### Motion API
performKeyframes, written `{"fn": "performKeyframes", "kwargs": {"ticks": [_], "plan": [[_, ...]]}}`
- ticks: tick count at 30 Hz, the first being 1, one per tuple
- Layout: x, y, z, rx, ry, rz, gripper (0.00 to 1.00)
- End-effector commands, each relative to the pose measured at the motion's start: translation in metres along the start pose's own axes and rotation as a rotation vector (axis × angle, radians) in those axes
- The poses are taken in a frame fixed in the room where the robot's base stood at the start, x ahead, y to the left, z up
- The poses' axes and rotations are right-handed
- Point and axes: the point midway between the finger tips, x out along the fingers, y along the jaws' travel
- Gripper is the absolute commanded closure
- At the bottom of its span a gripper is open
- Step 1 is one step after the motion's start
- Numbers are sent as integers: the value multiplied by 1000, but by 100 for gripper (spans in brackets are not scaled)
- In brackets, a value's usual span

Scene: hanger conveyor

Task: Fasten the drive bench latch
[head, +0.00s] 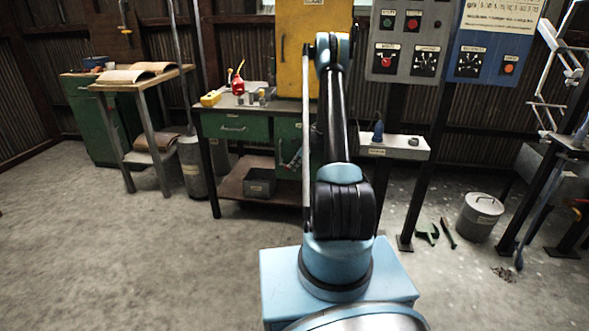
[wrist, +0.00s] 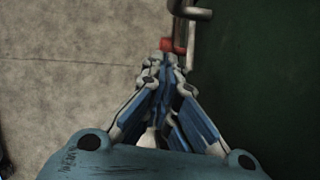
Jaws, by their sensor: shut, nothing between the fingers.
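In the wrist view my gripper (wrist: 168,62) has its fingers drawn together, with nothing held between them. Just beyond the fingertips is a red-ended part (wrist: 174,45) beside a grey metal bar (wrist: 184,20), which looks like the latch hardware. The tips are close to the red part; I cannot tell if they touch it. A dark green panel (wrist: 255,70) fills the right side. In the head view the green bench (head: 233,127) stands behind my arm, which hides part of its front. A small bluish shape with red shows by its front; I cannot tell what it is.
On the bench top are a yellow item (head: 210,99) and a red can (head: 238,86). A grey bin (head: 259,183) sits on its lower shelf. A bucket (head: 480,216) stands on the floor at right. The floor at left is clear.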

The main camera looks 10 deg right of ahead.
Motion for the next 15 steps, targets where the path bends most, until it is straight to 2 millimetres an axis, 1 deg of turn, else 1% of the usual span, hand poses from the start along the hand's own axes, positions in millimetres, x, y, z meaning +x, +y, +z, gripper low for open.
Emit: {"fn": "performKeyframes", "kwargs": {"ticks": [3, 6, 15], "plan": [[10, 2, 15, -4, 0, 1, 100], [15, 4, 24, -2, 0, 1, 100], [15, 4, 25, -1, 0, 1, 100]]}}
